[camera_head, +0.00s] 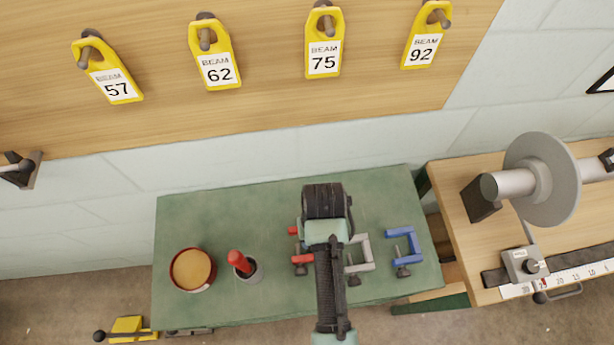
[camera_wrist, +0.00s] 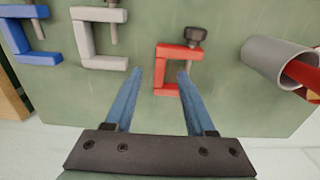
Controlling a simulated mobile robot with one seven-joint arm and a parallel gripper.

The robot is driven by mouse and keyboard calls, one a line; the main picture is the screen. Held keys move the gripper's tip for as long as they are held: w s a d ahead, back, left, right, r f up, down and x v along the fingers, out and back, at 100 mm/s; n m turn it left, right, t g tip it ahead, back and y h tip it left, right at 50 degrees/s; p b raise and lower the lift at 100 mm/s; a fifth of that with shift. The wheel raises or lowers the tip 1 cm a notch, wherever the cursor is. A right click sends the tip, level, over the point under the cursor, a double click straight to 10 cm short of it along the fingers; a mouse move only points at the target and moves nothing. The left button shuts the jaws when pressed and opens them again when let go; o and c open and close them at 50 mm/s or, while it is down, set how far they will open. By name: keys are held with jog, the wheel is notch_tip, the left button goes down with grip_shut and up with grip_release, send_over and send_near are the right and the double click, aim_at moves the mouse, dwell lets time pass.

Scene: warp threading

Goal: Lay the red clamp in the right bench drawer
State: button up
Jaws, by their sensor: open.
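The red clamp (camera_head: 301,259) lies on the green bench top, partly hidden by my arm in the head view. In the wrist view the red clamp (camera_wrist: 161,88) shows more fully, with a dark screw knob at its far end. My gripper (camera_wrist: 160,72) is open, its two blue fingers pointing toward the clamp. The right finger overlaps the clamp's edge in the picture; the height gap cannot be told. In the head view the fingers are hidden under my wrist. At the bench's right end, a wooden part with a green front (camera_head: 430,304) shows low down, seemingly the right drawer.
A grey clamp (camera_head: 363,252) and a blue clamp (camera_head: 403,247) lie right of the red one. A grey cup with a red-handled item (camera_head: 240,263) and a round tin (camera_head: 192,270) are left. A wooden table (camera_head: 462,225) with a spool stands right. The bench's back strip is clear.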

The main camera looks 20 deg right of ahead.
jog(key=shift+w+f, duration=0.15)
jog(key=shift+f, duration=1)
jog(key=shift+w+f, duration=0.1)
jog(key=shift+f, duration=1.05)
grip_shut()
jog(key=shift+d+r, duration=0.1)
